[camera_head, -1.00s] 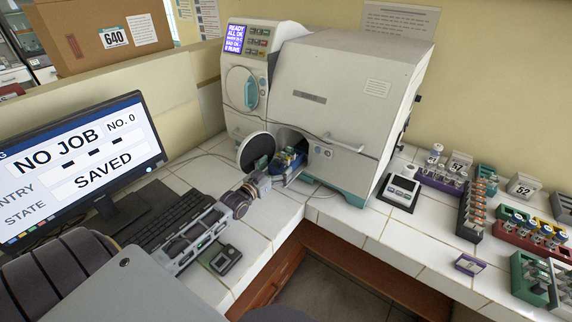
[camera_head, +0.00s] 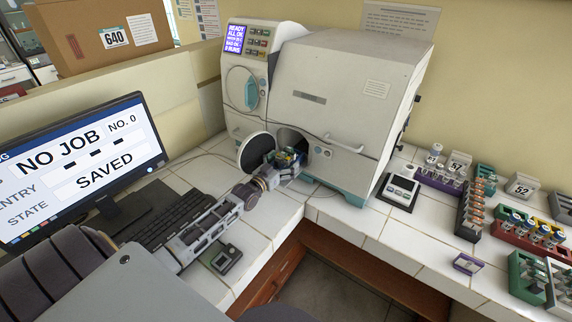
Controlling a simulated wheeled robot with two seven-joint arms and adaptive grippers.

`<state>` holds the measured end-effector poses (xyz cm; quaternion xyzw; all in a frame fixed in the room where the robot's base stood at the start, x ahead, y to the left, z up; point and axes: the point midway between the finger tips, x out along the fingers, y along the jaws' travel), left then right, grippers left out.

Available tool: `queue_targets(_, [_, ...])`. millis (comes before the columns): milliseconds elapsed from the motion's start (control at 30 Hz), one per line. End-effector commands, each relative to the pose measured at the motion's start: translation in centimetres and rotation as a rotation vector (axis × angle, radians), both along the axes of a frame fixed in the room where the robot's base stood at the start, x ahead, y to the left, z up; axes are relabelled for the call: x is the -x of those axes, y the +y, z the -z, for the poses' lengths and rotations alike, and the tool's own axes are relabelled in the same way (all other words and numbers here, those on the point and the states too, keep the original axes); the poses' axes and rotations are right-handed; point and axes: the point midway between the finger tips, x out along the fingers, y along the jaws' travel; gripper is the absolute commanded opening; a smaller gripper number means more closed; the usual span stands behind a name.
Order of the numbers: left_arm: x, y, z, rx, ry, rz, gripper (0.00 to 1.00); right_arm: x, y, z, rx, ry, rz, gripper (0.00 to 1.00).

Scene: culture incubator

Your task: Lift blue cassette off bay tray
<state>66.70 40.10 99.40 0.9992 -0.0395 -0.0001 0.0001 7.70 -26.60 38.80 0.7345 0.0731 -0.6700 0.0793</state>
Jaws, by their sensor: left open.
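The blue cassette (camera_head: 290,155) sits at the open lower bay of the white incubator (camera_head: 335,85), with yellow and other coloured bits on top. The bay tray under it is mostly hidden by the cassette and my gripper. My left gripper (camera_head: 284,164) reaches in from the lower left and is at the bay mouth, its fingers open around or just in front of the cassette. I cannot tell whether the fingers touch it. My right gripper is not in view.
The round bay door (camera_head: 257,151) stands open just left of the gripper. A monitor (camera_head: 80,165) and keyboard (camera_head: 170,218) are at the left. A small scale (camera_head: 398,191) and several vial racks (camera_head: 471,205) stand at the right.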

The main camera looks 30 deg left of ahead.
Motion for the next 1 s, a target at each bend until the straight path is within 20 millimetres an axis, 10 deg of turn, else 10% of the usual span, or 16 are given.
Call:
queue_targets(200, [0.01, 0.00, -0.01, 0.000, 0.000, 0.000, 0.92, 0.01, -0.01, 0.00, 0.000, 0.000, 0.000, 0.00])
queue_targets(567, [0.01, 0.00, -0.02, 0.000, 0.000, 0.000, 0.47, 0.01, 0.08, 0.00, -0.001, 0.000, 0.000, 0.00])
queue_targets(1000, [-0.01, 0.01, -0.13, 0.000, -0.002, 0.000, 0.46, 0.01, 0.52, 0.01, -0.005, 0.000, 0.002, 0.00])
